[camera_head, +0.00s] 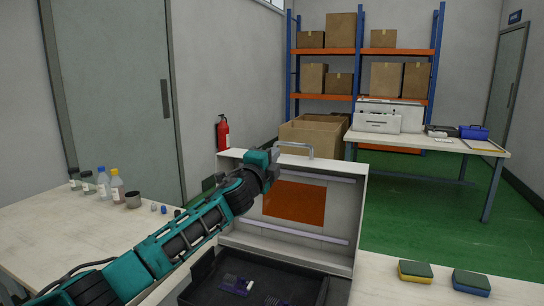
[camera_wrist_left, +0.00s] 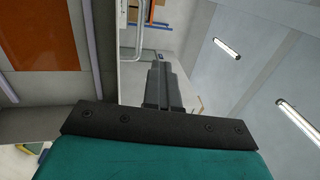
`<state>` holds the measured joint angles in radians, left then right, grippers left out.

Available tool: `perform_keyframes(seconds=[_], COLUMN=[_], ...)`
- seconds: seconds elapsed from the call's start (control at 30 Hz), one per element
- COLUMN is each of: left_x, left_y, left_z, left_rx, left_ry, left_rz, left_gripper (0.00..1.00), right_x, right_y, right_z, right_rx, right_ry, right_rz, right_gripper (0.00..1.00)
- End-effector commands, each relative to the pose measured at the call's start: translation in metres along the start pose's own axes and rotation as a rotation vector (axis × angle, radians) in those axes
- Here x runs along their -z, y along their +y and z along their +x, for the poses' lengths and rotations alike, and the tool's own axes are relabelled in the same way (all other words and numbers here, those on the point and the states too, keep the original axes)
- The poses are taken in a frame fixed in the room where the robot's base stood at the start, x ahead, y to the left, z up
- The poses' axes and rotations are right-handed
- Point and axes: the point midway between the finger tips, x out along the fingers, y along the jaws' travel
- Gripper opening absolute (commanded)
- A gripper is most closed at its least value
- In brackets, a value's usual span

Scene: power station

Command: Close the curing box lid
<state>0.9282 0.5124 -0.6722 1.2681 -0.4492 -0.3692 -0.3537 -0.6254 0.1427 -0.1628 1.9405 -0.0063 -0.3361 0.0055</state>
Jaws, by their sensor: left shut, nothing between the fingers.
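The curing box lid (camera_head: 340,205) stands open and upright, a white panel with an orange-brown patch on its inner face and a metal handle (camera_head: 296,146) on its top edge. The lid also shows at the left of the left wrist view (camera_wrist_left: 88,45). The dark box base (camera_head: 310,289) lies in front of it with small items inside. My left gripper (camera_head: 275,153) is at the lid's top edge, left of the handle. Its fingers (camera_wrist_left: 163,88) are shut with nothing between them. I cannot tell if they touch the lid. My right gripper is not in view.
The box stands on a pale table (camera_head: 385,290) with two sponges (camera_head: 415,271) to its right. Cardboard boxes (camera_head: 310,135) and a second table with a printer (camera_head: 377,122) are behind.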

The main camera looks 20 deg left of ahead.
Motion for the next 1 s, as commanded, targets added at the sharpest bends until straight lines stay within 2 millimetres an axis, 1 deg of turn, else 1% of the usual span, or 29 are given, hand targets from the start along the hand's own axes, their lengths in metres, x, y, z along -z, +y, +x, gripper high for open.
perform_keyframes(seconds=[0.27, 0.37, 0.63, 0.87, 1.0], left_x=[0.0000, 0.0000, 0.0001, 0.0001, -0.0003], left_y=[-0.0001, -0.0001, 0.0000, 0.0000, 0.0001], left_z=[0.0000, 0.0000, 0.0000, -0.0002, -0.0055], left_rx=[0.000, 0.000, 0.000, 0.000, 0.000], left_ry=[0.000, 0.000, 0.000, 0.000, 0.000], left_rz=[0.000, 0.000, 0.000, 0.000, 0.000], left_gripper=[0.00, 0.08, 0.34, 0.34, 0.34], right_x=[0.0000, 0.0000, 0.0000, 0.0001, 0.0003], right_y=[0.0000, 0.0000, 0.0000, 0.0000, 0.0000], right_z=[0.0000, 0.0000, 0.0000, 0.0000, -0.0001], right_rx=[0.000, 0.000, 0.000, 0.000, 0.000], right_ry=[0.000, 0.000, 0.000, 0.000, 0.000], right_rz=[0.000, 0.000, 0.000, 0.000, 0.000], right_gripper=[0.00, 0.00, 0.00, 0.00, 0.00])
